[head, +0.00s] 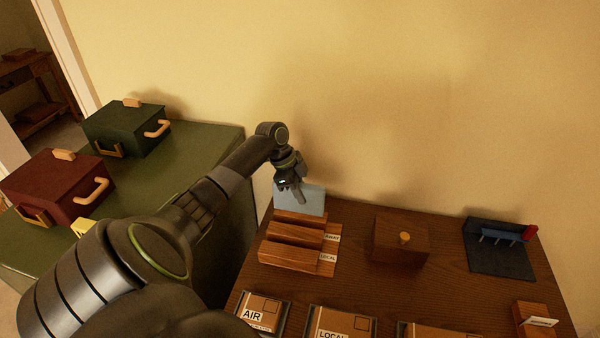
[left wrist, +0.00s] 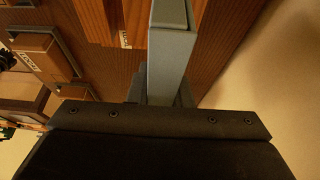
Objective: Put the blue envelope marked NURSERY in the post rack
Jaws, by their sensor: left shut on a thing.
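The blue envelope (head: 312,199) is upright at the back of the wooden post rack (head: 290,256) in the head view. Its lower edge is hidden behind or in the rack's rear part; I cannot tell whether it is in a slot. My left gripper (head: 296,194) is shut on its upper left part. In the left wrist view the envelope (left wrist: 168,65) shows nearly edge-on in front of the gripper. The rack's wood shows at the top left of that view. The NURSERY mark cannot be read. My right gripper is not in view.
A wooden box with a knob (head: 400,243) stands right of the rack. Trays marked AIR (head: 262,312) and LOCAL (head: 341,322) are at the front. A red box (head: 58,184) and green box (head: 125,130) stand left.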

